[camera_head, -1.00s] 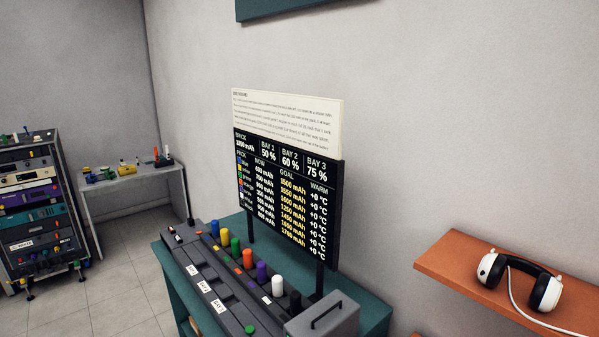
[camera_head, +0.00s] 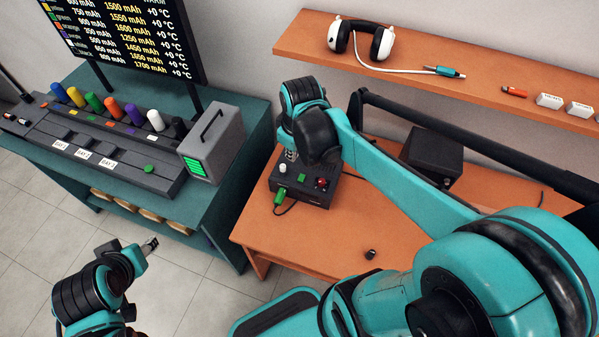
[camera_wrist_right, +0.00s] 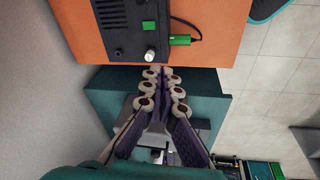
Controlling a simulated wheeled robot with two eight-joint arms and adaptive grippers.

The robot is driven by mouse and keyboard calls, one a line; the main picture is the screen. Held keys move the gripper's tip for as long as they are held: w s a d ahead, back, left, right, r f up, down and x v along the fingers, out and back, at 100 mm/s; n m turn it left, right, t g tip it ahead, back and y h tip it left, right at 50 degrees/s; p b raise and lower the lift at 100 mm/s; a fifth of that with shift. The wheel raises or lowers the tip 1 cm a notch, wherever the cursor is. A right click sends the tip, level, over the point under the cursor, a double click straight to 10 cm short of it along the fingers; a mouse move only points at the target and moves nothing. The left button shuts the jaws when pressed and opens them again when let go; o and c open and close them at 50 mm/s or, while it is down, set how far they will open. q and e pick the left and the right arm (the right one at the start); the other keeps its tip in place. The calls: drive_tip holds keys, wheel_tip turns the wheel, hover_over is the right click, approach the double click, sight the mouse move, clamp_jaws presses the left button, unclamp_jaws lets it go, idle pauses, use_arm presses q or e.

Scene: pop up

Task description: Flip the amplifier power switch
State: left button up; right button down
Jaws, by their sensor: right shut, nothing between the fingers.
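A small black box with controls (camera_head: 313,193), seemingly the amplifier, sits on the orange desk. It has a pale knob (camera_head: 282,168), a green square (camera_head: 301,178), a red control (camera_head: 321,183) and a green plug (camera_head: 281,196) with a cable. I cannot tell which control is the power switch. My right gripper (camera_head: 290,156) is shut and empty beside the box's left end, partly hidden by its wrist. In the right wrist view its fingertips (camera_wrist_right: 160,72) are just short of the pale knob (camera_wrist_right: 150,54); contact is unclear. My left gripper (camera_head: 150,245) is low, away from the desk.
A dark box (camera_head: 432,152) stands farther right on the orange desk (camera_head: 262,225), behind my right arm. A small black piece (camera_head: 370,254) lies near the front. Headphones (camera_head: 360,40) rest on the shelf above. A grey charger unit (camera_head: 212,145) stands on the teal table.

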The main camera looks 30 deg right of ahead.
sight(300, 179)
drive_tip(key=w+d+f+n+g+p, duration=0.1)
drive_tip(key=w+d+f+n+g, duration=0.1)
drive_tip(key=w+d+f+n, duration=0.1)
drive_tip(key=shift+w+d+f+g, duration=0.2)
drive_tip(key=shift+d+f+g, duration=0.1)
drive_tip(key=shift+d+f, duration=0.3)
wheel_tip(300, 179, down, 14)
drive_tip(key=b, duration=0.5)
drive_tip(key=shift+r, duration=0.1)
